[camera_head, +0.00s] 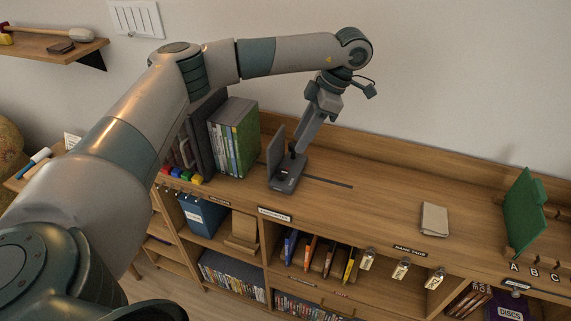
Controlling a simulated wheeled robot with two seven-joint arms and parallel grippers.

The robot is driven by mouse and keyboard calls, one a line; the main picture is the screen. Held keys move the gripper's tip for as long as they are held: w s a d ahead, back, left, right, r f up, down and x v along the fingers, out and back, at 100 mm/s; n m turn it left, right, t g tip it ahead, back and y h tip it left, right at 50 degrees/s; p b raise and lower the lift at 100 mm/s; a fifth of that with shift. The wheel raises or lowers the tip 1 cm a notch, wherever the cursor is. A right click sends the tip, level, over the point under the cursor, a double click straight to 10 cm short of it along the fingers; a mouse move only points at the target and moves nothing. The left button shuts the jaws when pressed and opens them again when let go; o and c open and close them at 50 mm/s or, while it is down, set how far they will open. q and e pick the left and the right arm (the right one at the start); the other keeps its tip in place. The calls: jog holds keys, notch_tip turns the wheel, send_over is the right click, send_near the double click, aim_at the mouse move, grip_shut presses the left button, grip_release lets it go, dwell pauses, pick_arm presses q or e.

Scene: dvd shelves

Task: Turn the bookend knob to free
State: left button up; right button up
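The grey bookend (275,153) stands on the shelf top, right of a row of DVD cases, with an upright plate and a flat base (287,184). A dark slot runs from it to the right along the wood. My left gripper (296,148) reaches down from the upper right, its tip at the dark knob area above the bookend's base. The knob is small and partly covered by the gripper, so I cannot tell its setting or whether the fingers touch it. The finger gap is too small to read. My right gripper is out of view.
DVD cases (234,135) and dark binders stand left of the bookend. A beige booklet (434,219) lies on the shelf top to the right, and a green panel (523,214) stands at the far right. The wood between bookend and booklet is clear.

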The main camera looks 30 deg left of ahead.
aim_at(282, 171)
pick_arm(q)
jog(key=p+x, duration=0.2)
jog(key=x, duration=0.9)
jog(key=shift+f, duration=0.2)
jog(key=c, duration=0.8)
